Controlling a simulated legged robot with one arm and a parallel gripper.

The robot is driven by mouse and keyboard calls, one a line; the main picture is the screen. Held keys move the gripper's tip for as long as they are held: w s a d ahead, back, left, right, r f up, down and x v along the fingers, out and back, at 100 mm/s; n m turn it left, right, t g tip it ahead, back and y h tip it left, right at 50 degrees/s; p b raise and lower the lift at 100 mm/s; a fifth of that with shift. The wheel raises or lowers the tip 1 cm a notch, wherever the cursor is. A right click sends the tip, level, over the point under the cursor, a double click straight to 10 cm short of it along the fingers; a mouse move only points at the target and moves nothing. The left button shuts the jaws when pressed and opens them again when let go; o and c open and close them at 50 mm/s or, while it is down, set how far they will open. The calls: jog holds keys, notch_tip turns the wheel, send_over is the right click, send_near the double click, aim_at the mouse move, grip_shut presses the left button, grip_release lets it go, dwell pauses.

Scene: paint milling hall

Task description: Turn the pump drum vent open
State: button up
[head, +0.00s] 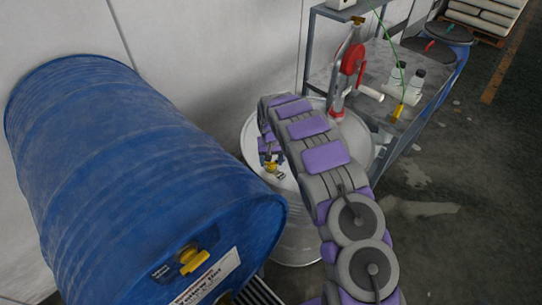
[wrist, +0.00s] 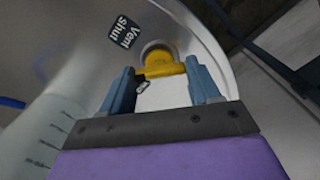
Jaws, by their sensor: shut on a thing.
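The pump drum (head: 300,215) is a pale metal drum with a red hand pump (head: 352,62) on its top. The yellow vent handle (wrist: 160,66) sits on the drum top near its rim. In the wrist view a dark label (wrist: 124,31) beside it reads "Vent Shut". My gripper (wrist: 163,80) is shut on the vent handle, with a blue-grey finger on either side. In the head view my gripper (head: 270,160) is small at the left part of the drum top, and my arm covers part of the lid.
A large blue drum (head: 130,170) lies at the left with a yellow tap (head: 193,259). A grey shelf (head: 330,45) with white bottles (head: 413,85) stands behind the pump drum. Open floor (head: 460,200) is at the right.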

jog(key=n+p, duration=0.2)
jog(key=n, duration=0.1)
jog(key=shift+w+r+n, duration=0.15)
jog(key=shift+r+n, duration=0.15)
jog(key=n+p, duration=0.2)
jog(key=n, duration=0.2)
jog(key=shift+f+p, duration=0.15)
jog(key=shift+p, duration=0.15)
jog(key=shift+n, duration=0.3)
jog(key=o, duration=1.1)
jog(key=shift+a+f, duration=0.1)
jog(key=shift+f, duration=0.05)
jog(key=shift+c, duration=0.2)
notch_tip(320, 180, up, 17)
jog(key=shift+p, duration=0.4)
